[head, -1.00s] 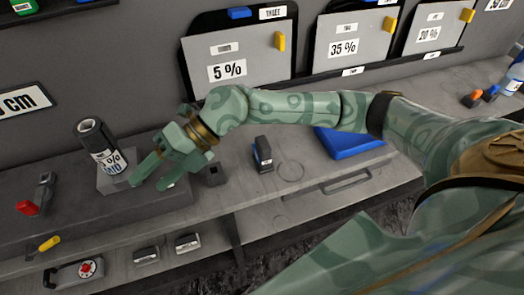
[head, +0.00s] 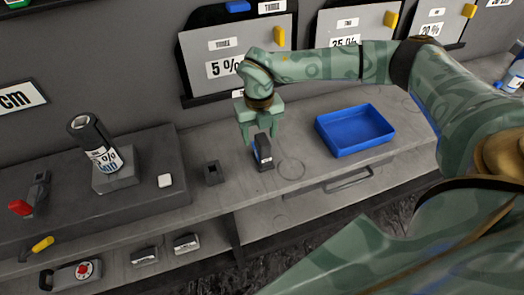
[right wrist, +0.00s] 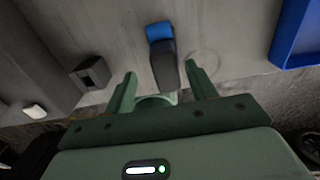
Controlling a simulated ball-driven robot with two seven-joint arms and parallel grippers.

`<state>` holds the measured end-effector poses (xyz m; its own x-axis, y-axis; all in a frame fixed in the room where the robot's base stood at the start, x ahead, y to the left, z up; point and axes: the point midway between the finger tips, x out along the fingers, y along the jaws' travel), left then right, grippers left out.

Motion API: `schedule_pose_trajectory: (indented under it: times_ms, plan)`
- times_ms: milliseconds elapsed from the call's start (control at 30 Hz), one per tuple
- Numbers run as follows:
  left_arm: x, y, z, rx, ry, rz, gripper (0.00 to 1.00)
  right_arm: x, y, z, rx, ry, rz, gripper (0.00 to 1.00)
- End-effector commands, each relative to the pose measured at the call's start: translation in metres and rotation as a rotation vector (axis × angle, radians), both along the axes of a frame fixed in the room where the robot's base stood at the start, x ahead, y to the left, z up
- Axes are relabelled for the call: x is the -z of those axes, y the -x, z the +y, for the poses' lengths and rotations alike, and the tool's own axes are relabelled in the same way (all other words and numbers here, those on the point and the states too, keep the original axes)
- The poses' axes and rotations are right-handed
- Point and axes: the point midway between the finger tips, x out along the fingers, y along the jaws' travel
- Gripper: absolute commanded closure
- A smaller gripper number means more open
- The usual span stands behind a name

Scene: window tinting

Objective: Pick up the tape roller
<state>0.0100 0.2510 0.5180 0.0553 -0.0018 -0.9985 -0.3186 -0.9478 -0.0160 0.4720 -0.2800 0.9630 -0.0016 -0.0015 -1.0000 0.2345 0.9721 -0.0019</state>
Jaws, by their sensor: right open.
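A small black upright block with a blue part, which I take for the tape roller, stands on the grey bench (head: 262,153). In the right wrist view this block (right wrist: 163,68) has a blue end and a dark grey end. My right gripper (head: 259,140) is open over it and points down. In the right wrist view its two fingers (right wrist: 160,70) are spread, one on each side of the block's dark end, with a gap visible on both sides. The block still rests on the bench. My left gripper is not in view.
A blue tray (head: 355,130) lies to the right and a small dark holder (head: 213,173) to the left. A film roll (head: 95,145) stands on a grey stand further left, near a white pad (head: 165,181). Sample panels (head: 240,55) line the wall behind.

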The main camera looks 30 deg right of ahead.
Motion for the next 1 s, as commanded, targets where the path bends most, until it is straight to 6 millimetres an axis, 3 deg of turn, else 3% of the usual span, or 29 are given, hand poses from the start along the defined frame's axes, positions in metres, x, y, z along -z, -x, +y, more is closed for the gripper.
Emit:
schedule_pose_trajectory:
  times_ms: [367, 633, 667, 833, 1000]
  plan:
    - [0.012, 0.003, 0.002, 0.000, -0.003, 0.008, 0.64, 0.051, 0.006, -0.006, -0.001, 0.000, 0.002, 0.44]
    - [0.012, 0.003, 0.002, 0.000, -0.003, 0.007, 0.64, 0.054, 0.006, -0.006, -0.001, -0.001, -0.001, 0.44]
    - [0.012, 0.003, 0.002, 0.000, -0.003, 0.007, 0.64, 0.054, 0.006, -0.006, -0.001, -0.001, -0.001, 0.46]
    - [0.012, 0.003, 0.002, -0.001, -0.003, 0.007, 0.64, 0.054, 0.006, -0.006, -0.001, -0.001, 0.000, 0.94]
    - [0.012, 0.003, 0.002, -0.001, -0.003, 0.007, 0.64, 0.053, 0.006, -0.006, -0.001, -0.002, -0.001, 0.97]
